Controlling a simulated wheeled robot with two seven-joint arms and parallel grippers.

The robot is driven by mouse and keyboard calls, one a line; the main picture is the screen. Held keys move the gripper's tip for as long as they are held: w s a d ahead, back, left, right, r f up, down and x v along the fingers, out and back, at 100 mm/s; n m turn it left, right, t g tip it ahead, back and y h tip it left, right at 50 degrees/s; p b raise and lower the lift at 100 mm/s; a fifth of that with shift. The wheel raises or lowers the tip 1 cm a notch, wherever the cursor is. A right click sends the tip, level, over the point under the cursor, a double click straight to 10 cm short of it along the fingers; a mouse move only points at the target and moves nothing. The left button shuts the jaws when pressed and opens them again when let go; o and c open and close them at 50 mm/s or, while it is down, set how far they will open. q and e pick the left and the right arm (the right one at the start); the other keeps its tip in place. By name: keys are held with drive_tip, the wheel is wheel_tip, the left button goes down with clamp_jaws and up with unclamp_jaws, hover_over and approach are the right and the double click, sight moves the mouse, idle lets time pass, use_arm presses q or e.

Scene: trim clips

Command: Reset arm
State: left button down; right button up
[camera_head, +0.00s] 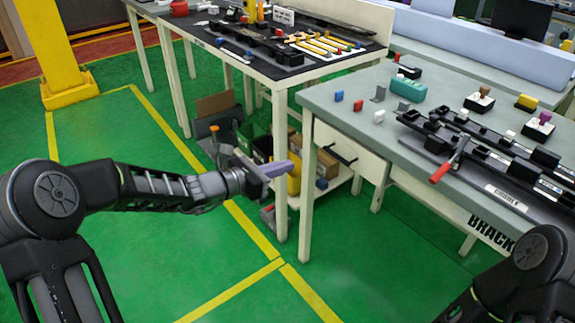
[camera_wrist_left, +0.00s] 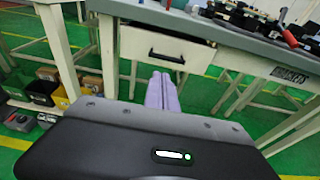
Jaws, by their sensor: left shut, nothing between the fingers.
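My left arm reaches in from the left in the head view. Its gripper (camera_head: 277,169) is over the green floor, in front of the tables' legs, below tabletop height. The lilac fingers are together and hold nothing; they also show in the left wrist view (camera_wrist_left: 161,92), pointing toward the grey table's drawer side. My right arm shows only as a dark joint at the lower right of the head view; its gripper is out of view.
The grey table (camera_head: 330,95) carries clips, small blocks and a long black fixture (camera_head: 480,160). Its drawer (camera_head: 345,150) faces my left gripper. A black-topped table (camera_head: 230,45) stands behind. Boxes sit on a low shelf. A yellow post (camera_head: 52,50) stands at left; the marked floor is clear.

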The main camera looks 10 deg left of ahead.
use_arm(q)
drive_tip(key=shift+f, duration=0.1)
drive_tip(key=s+d+f+m+g+y, duration=0.1)
drive_tip(key=s+f+m+g+y, duration=0.35)
drive_tip(key=s+f+m, duration=0.9)
drive_tip(key=s+f+m+g+y, duration=0.3)
drive_tip(key=s+f+m+g, duration=0.3)
drive_tip(key=s+f, duration=0.9)
drive_tip(key=s+d+f+m+g+h, duration=0.1)
drive_tip(key=s+d+f+m+h, duration=0.1)
drive_tip(key=s+d+f+m, duration=0.6)
wheel_tip(320, 180, up, 12)
drive_tip(key=n+p, duration=0.1)
drive_tip(key=p, duration=1.1)
drive_tip(key=shift+a+r, duration=0.2)
drive_tip(key=shift+y, duration=0.25)
